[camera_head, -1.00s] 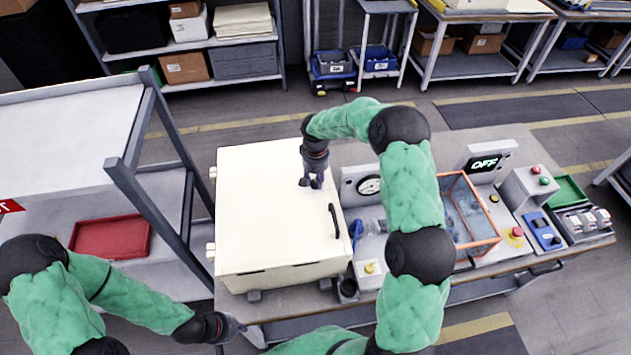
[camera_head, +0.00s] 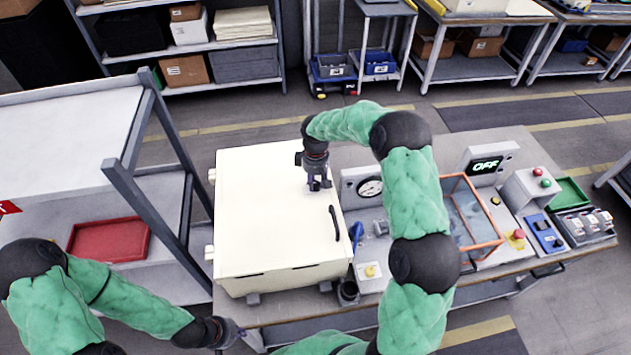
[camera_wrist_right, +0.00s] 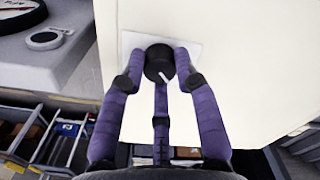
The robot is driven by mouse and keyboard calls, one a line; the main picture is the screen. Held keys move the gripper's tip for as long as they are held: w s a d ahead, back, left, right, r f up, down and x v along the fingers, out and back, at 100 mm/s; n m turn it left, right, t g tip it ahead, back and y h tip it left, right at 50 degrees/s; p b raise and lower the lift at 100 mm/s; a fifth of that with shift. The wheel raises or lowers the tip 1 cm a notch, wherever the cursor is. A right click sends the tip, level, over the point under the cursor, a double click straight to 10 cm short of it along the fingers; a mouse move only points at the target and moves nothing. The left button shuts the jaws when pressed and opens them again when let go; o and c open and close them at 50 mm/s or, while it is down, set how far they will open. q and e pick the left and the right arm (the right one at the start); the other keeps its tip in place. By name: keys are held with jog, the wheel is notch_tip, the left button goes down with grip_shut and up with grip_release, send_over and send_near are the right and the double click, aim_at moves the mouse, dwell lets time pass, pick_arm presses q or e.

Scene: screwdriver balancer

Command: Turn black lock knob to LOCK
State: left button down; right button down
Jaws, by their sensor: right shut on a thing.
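The black lock knob (camera_wrist_right: 160,62) shows in the right wrist view, on a pale square plate (camera_wrist_right: 188,46) on the cream cabinet (camera_wrist_right: 230,60). A white mark on the knob points down and slightly right in that view. No LOCK lettering can be read. My right gripper (camera_wrist_right: 160,68) has its purple fingers around the knob and is shut on it. In the head view my right gripper (camera_head: 318,184) is at the cabinet's far right part and hides the knob. My left gripper (camera_head: 238,334) hangs at the bench's front left corner, away from the cabinet; its fingers are unclear.
The cream cabinet's black handle (camera_head: 335,222) is near its right edge. Right of it are a gauge (camera_head: 370,187), a blue lever (camera_head: 357,235), an orange-framed clear box (camera_head: 470,215) and a display (camera_head: 486,165) reading OFF. A grey rack (camera_head: 140,180) stands close on the left.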

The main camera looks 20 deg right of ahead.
aim_at(316, 183)
dwell(0.4)
jog(key=c, duration=0.9)
grip_release()
jog(key=shift+r, duration=0.1)
notch_tip(316, 183, up, 12)
jog(key=shift+f, duration=0.2)
